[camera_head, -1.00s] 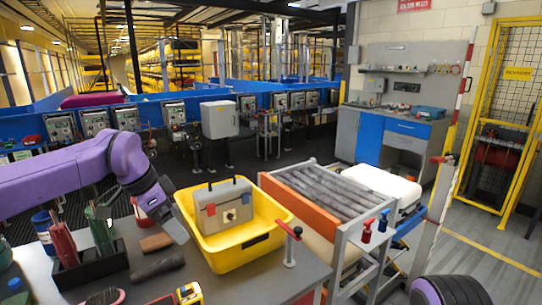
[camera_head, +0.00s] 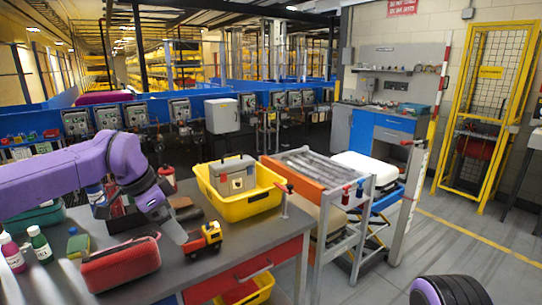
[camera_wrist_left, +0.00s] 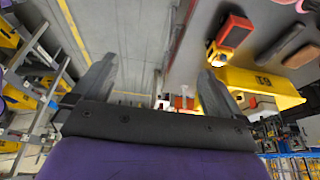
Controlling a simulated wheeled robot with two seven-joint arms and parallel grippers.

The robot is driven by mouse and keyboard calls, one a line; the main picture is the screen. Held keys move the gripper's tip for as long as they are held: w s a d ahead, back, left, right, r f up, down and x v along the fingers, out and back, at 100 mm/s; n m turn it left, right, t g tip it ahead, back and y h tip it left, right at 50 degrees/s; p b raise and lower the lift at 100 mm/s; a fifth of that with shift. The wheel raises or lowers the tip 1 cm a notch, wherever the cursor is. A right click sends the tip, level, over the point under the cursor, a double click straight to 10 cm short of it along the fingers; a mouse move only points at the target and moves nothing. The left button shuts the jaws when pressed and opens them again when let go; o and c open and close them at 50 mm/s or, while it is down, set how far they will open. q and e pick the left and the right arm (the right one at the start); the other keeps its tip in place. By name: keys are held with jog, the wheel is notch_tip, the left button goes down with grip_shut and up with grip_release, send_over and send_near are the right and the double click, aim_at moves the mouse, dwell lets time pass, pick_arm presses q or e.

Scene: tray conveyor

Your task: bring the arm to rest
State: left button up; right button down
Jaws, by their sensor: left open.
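My left arm reaches in from the left over the grey workbench (camera_head: 215,270). My left gripper (camera_head: 180,236) points down in the head view, left of a toy truck (camera_head: 205,240). In the left wrist view my left gripper (camera_wrist_left: 152,85) has its two fingers wide apart with nothing between them. The toy truck also shows there (camera_wrist_left: 232,35), beyond the right finger. My right gripper is not in view.
A yellow tray (camera_head: 250,207) holding a grey toolbox (camera_head: 232,176) stands on the bench. A red pencil case (camera_head: 120,264) and bottles (camera_head: 40,245) lie left of the gripper. A roller conveyor (camera_head: 310,168) stands to the right. Open floor (camera_head: 440,245) lies beyond it.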

pick_arm(q)
jog(key=s+a+f+m+t+y, duration=0.1)
jog(key=a+f+m+y, duration=0.35)
jog(key=f+m, duration=0.65)
jog(key=a+f+m+t+y, duration=0.25)
jog(key=f+m+y, duration=0.35)
jog(key=m, duration=0.8)
jog(key=s+f+m+t, duration=0.1)
jog(key=s+f+m, duration=0.5)
jog(key=f+m, duration=0.7)
jog(key=s+f+m+g+h, duration=0.1)
jog(key=s+f+m, duration=0.4)
jog(key=s, duration=0.4)
jog(key=s+f+m+g+h, duration=0.1)
jog(key=s+f+m, duration=0.3)
jog(key=s, duration=0.6)
jog(key=s+a+f+m+g+h, duration=0.1)
jog(key=s+f+m, duration=0.4)
jog(key=s, duration=0.5)
jog(key=shift+f+m, duration=0.3)
jog(key=shift+m, duration=0.7)
